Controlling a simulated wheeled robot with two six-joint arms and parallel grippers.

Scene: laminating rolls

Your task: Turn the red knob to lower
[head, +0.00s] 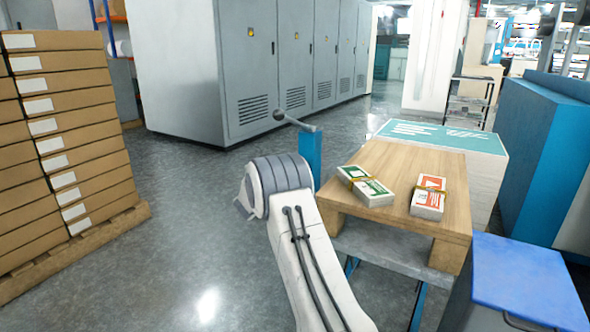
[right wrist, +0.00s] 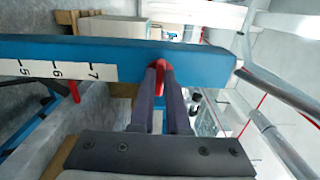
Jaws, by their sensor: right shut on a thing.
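The red knob (right wrist: 163,68) shows in the right wrist view on a blue beam (right wrist: 205,58). My right gripper (right wrist: 159,70) is shut on the knob, and its dark fingers hide part of it. A white scale (right wrist: 68,70) marked 5, 6 and 7 is on the beam to the left. The knob does not show in the head view. There, a white arm of mine reaches forward, and its gripper is out of sight. My left gripper is not in view.
In the right wrist view another red part (right wrist: 73,91) sits below the scale. A metal bar (right wrist: 275,85) runs along the right. In the head view, a wooden table (head: 400,163) holds two banded bundles, a blue post (head: 310,153) stands behind my arm, and boxes (head: 75,120) are stacked left.

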